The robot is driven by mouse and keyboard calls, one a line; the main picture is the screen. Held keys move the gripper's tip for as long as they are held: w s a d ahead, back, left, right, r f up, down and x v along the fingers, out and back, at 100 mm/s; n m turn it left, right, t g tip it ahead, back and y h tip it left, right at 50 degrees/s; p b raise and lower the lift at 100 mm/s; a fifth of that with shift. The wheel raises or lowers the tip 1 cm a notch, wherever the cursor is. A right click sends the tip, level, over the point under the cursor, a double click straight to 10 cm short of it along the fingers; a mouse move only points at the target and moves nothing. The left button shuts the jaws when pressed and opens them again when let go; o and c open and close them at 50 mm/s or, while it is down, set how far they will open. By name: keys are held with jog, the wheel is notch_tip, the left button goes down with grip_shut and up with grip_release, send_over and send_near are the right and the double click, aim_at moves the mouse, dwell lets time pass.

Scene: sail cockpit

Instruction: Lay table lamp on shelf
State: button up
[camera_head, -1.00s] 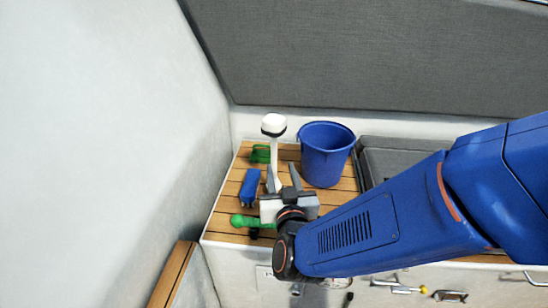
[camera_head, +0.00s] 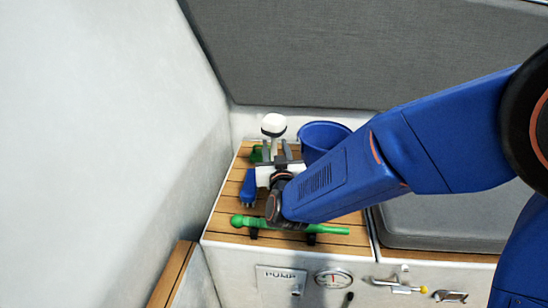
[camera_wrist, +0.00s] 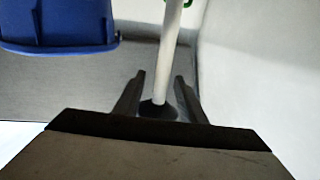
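What looks like the table lamp (camera_head: 274,125) stands upright at the back of the slatted wooden counter, with a white rounded head and a dark band. In the wrist view, its thin white stem (camera_wrist: 170,50) runs down to a dark foot between my fingertips. My gripper (camera_head: 276,151) is just in front of the lamp, fingers pointing at it. In the wrist view my gripper (camera_wrist: 159,82) is open, with gaps beside the stem. The lower stem is partly hidden in the head view. I cannot tell which surface is the shelf.
A blue bucket (camera_head: 323,134) stands right of the lamp. A blue brush-like thing (camera_head: 248,187) and a green item (camera_head: 256,154) lie left of my gripper. A long green tool (camera_head: 335,230) lies along the front. A wooden ledge (camera_head: 172,276) sits lower left.

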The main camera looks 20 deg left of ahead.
jog(key=shift+x, duration=2.55)
jog(key=shift+a, duration=0.15)
grip_shut()
